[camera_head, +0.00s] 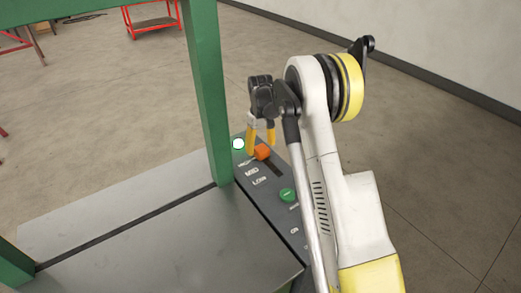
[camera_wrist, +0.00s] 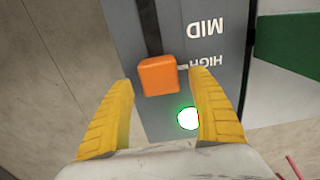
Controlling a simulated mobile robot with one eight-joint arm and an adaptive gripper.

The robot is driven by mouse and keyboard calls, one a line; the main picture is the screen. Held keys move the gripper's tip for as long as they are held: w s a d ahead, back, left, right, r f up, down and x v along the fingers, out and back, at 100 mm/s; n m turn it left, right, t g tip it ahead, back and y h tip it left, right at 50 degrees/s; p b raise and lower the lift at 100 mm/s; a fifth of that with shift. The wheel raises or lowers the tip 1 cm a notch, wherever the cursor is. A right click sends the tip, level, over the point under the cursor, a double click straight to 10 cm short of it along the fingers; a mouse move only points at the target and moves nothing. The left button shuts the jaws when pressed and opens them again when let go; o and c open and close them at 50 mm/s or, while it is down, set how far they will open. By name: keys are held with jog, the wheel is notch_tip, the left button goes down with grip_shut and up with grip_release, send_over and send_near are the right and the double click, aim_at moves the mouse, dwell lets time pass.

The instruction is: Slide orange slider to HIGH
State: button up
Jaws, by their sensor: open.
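The orange slider (camera_head: 262,152) sits at the far end of its dark slot on the grey control panel (camera_head: 283,212). In the wrist view the orange slider (camera_wrist: 158,76) stands beside the HIGH label (camera_wrist: 206,61), with a small pale mark between them. The MID label (camera_wrist: 205,28) is further up the slot. My gripper (camera_head: 261,146) is open with its yellow fingers pointing down over the slider. In the wrist view my gripper (camera_wrist: 163,80) has one finger on each side of the slider, with visible gaps; I see no contact.
A bright white lamp with a green rim (camera_wrist: 188,118) lies close by the slider. A green button (camera_head: 288,194) is further along the panel. A green post (camera_head: 208,90) rises just left of the panel. A red cart (camera_head: 152,20) stands far back.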

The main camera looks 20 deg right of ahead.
aim_at(260, 148)
notch_tip(260, 148, up, 10)
jog(key=shift+r, duration=0.2)
dwell(0.3)
jog(key=s+a+r+m+t, duration=0.1)
jog(key=s+a+r+t, duration=0.1)
jog(key=s+a+r, duration=0.4)
jog(key=s+a+r+t, duration=0.1)
jog(key=s+r, duration=0.6)
jog(key=s, duration=0.3)
jog(key=s+a+f+t, duration=0.2)
jog(key=s, duration=0.7)
jog(key=s+a+f+m+t, duration=0.1)
jog(key=s+a+t, duration=0.1)
jog(key=s, duration=0.7)
jog(key=shift+a+f, duration=0.4)
jog(key=shift+a, duration=0.15)
